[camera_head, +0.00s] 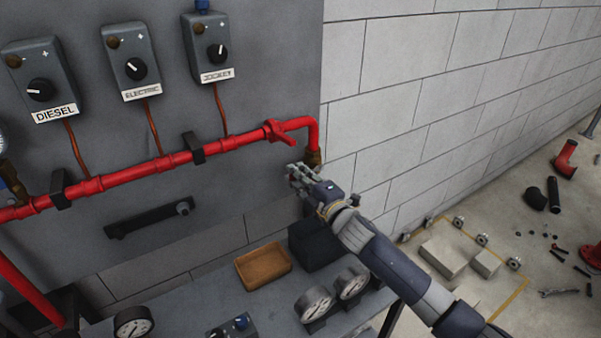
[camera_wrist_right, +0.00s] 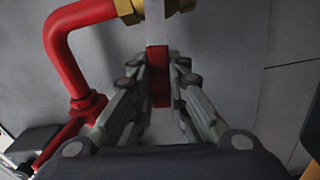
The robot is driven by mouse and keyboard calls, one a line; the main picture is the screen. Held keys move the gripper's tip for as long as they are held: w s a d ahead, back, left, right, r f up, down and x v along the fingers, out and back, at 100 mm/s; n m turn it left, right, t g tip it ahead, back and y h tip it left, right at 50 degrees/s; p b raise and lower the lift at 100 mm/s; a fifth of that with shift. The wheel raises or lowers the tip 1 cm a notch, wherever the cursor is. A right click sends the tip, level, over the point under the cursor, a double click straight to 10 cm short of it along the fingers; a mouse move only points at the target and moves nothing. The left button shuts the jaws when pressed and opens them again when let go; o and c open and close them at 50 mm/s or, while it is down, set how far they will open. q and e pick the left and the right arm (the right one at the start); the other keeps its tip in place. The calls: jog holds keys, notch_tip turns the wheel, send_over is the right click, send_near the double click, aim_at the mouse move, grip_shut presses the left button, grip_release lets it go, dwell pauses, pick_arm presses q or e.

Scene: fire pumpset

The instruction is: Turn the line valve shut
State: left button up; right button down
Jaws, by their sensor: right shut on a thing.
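In the head view, a red pipe ends at the right in an elbow that drops into a brass valve (camera_head: 313,158). In the right wrist view, the brass valve (camera_wrist_right: 150,8) is at the top, and a pale lever with a red grip (camera_wrist_right: 159,75) comes down from it. My right gripper (camera_head: 301,176) is just below the brass valve in the head view. In the wrist view, its fingers lie on both sides of the red grip, shut on it. The fingers hide the grip in the head view. My left gripper is not in view.
A red lever (camera_head: 282,131) sits on the pipe near the elbow. Control boxes labelled DIESEL (camera_head: 40,75), ELECTRIC (camera_head: 133,60) and JOCKEY (camera_head: 208,45) hang above. Below, a bench holds a brown tray (camera_head: 263,267), a dark box and gauges (camera_head: 315,302). Loose parts lie on the floor at right.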

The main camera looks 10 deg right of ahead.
jog(key=shift+f+n+b, duration=0.3)
jog(key=shift+f+n, duration=0.35)
jog(key=shift+n, duration=0.25)
jog(key=c, duration=1.5)
grip_release()
jog(key=shift+c, duration=0.2)
jog(key=v, duration=1.2)
